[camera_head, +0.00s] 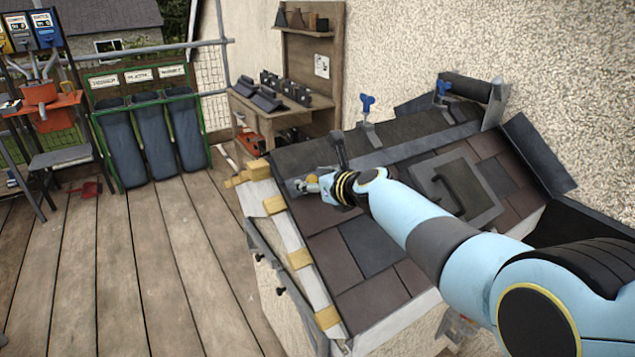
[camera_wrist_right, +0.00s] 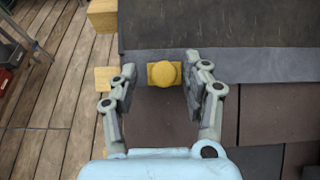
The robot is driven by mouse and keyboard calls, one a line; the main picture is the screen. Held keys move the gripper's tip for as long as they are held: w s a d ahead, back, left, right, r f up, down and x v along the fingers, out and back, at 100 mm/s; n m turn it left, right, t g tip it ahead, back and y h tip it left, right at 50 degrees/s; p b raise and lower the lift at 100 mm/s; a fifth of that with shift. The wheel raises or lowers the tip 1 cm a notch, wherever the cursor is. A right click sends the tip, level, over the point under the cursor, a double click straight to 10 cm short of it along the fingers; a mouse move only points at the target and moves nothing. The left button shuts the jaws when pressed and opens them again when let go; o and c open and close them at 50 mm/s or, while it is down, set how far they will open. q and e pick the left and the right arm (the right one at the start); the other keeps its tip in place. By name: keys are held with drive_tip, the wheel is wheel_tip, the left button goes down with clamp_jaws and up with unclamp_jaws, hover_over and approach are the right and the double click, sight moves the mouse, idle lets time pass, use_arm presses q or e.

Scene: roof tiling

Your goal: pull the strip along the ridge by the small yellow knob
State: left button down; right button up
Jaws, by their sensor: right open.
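The small yellow knob (camera_wrist_right: 166,74) shows in the right wrist view, between the two fingers of my right gripper (camera_wrist_right: 165,82). The fingers are apart, with a gap on each side of the knob. The knob sits at the end of the strip (camera_wrist_right: 220,66), a dark band with a grey lower edge along the top of the tiles. In the head view the strip (camera_head: 410,147) runs along the ridge beside the wall. My right gripper (camera_head: 303,185) is at the roof's left end there, and the knob cannot be made out. My left gripper is not in view.
Blue-handled clamps (camera_head: 367,105) stand up along the ridge, and a dark roll (camera_head: 466,87) lies at its far right. A roof hatch (camera_head: 455,187) is set among the tiles. Yellow blocks (camera_head: 274,204) line the left edge. The plank floor (camera_head: 150,265) is mostly clear.

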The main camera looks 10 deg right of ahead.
drive_tip(key=v, duration=1.2)
drive_tip(key=shift+f, duration=0.1)
